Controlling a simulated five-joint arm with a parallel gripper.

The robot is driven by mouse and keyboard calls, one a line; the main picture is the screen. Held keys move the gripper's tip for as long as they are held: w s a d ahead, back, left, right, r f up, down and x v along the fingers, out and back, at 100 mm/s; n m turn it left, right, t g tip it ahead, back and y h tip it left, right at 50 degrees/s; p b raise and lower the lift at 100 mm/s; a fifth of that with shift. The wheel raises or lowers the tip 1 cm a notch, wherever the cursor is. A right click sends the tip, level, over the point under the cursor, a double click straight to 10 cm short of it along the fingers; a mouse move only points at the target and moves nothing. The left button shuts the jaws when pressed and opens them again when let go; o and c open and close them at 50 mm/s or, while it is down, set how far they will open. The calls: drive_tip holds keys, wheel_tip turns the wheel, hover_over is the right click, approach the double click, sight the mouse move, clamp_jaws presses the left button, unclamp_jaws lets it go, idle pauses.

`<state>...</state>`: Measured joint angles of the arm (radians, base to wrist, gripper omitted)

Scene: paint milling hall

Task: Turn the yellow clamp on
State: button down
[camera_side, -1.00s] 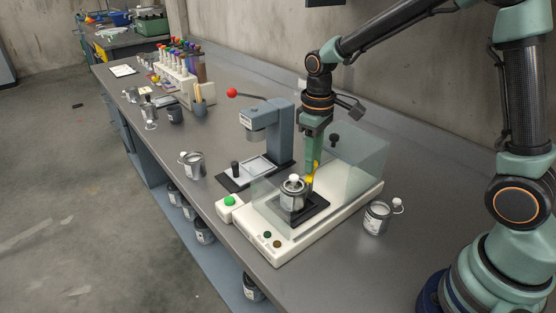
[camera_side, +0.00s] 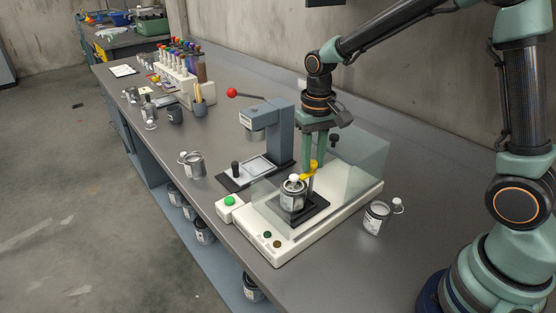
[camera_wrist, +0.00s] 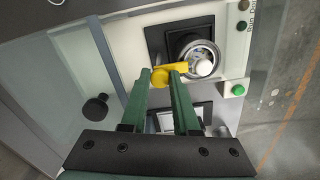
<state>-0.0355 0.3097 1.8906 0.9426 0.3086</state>
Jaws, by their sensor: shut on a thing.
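The yellow clamp (camera_side: 308,172) stands on the white machine base (camera_side: 345,203), right behind a small metal can (camera_side: 292,200) with a white knob on top. The clamp also shows in the wrist view (camera_wrist: 163,77), where its arm reaches right to the edge of the can (camera_wrist: 214,53). I cannot tell if it presses on the lid. My gripper (camera_wrist: 161,82) points down from above, its green fingers on either side of the clamp and shut on it. In the side view my gripper (camera_side: 310,168) partly hides the clamp.
A clear cover (camera_side: 362,152) stands close behind and right of my fingers. A grey lever press (camera_side: 279,135) with a red ball handle is just left. A green button (camera_side: 230,201) sits at the front left. Another can (camera_side: 376,218) stands to the right.

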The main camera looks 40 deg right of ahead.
sight(313, 162)
drive_tip(key=shift+w+r, duration=0.1)
drive_tip(key=c, duration=0.7)
unclamp_jaws()
drive_tip(key=shift+o, duration=0.2)
drive_tip(key=shift+r, duration=0.1)
wheel_tip(313, 162, up, 12)
drive_tip(key=s+d+n+t, duration=0.1)
drive_tip(key=s+n+t, duration=0.2)
drive_tip(key=s, duration=0.8)
drive_tip(key=t, duration=0.2)
drive_tip(key=shift+s+d+f+t, duration=0.2)
drive_tip(key=shift+s+t, duration=0.1)
